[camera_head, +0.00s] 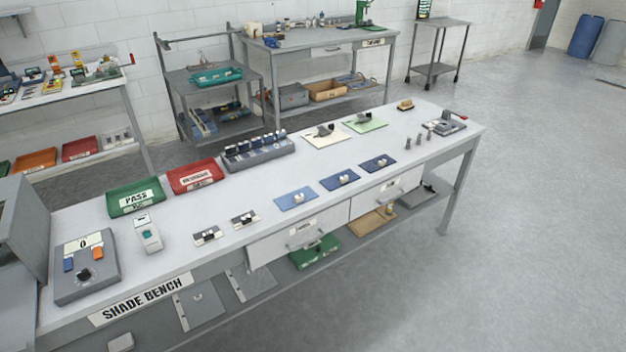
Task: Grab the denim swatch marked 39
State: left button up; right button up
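Three denim swatches lie in a row along the front of the long white bench. The nearest is a lighter blue swatch (288,202), the middle is a dark blue swatch (331,185), and the farthest is a darker navy swatch (369,166). Each has a small pale piece on top. Any numbers on them are too small to read, so I cannot tell which is marked 39. Neither of my grippers is in view.
The bench (260,181) also holds a green PASS tray (120,210), a red tray (180,185), a grey rack (265,157) and a grey control box (103,279). A grey cabinet (22,225) stands at the left edge. The floor (540,230) right of the bench is clear.

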aim_at(331, 183)
jog(key=i+l+u, duration=0.15)
jog(key=l+u, duration=0.25)
jog(key=i+l+u, duration=0.15)
jog(key=u, duration=0.25)
jog(key=l+u, duration=0.4)
jog(key=i+l, duration=0.05)
